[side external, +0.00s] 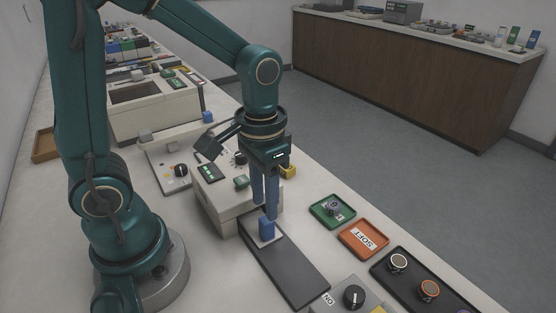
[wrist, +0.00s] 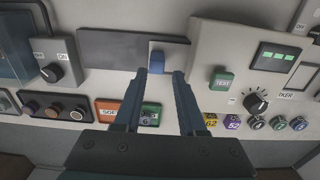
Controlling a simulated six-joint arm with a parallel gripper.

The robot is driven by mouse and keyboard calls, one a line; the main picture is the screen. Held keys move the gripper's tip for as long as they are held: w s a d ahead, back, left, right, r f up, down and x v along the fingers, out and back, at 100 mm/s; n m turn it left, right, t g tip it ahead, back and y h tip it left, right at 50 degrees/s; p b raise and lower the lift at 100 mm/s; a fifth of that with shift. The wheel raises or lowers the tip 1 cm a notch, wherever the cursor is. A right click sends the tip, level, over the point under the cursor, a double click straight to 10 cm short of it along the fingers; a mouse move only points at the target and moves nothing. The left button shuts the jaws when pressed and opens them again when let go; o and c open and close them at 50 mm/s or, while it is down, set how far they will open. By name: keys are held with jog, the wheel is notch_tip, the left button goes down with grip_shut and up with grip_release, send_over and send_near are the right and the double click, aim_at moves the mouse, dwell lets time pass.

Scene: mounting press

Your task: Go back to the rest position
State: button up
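My gripper (side external: 265,209) points down over the bench, with its two blue fingers apart. In the wrist view my gripper (wrist: 158,76) shows open, with nothing between its fingers that I can see held. A small blue block or handle (side external: 266,228) stands just below the fingertips, on a pale plate at the end of a dark slide (side external: 290,268). The blue block (wrist: 157,62) appears just beyond the fingertips in the wrist view, with a gap on both sides. I cannot tell the exact height gap.
A beige press box (side external: 215,207) with knob and green button stands right behind the gripper. A green tray (side external: 332,211), an orange SOFT tray (side external: 364,240) and a black tray (side external: 398,284) with round parts lie to the right. A knob box (side external: 350,297) stands in front.

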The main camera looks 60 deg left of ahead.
jog(key=s+r+t, duration=0.5)
jog(key=r, duration=0.3)
jog(key=shift+s+a+t, duration=0.15)
jog(key=shift+a+t, duration=0.1)
jog(key=shift+t, duration=0.05)
dwell(1.3)
